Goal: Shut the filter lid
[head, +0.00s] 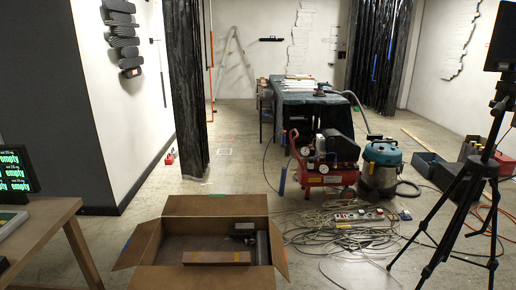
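I cannot make out a filter or its lid in the head view. Neither of my grippers shows in this view. On the left, a wooden table (50,218) carries a dark display (16,170) with green "empty" readouts. A flat pale item with a green top (8,218) lies in front of the display, cut off by the left edge. A small dark thing at the far left edge is too cut off to tell.
An open cardboard box (217,206) stands on the floor ahead. Beyond it are cables (335,238), a red compressor (325,160), a blue-topped vacuum (382,165) and a draped table (312,105). A black tripod (466,190) stands right. Floor between the table and box looks clear.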

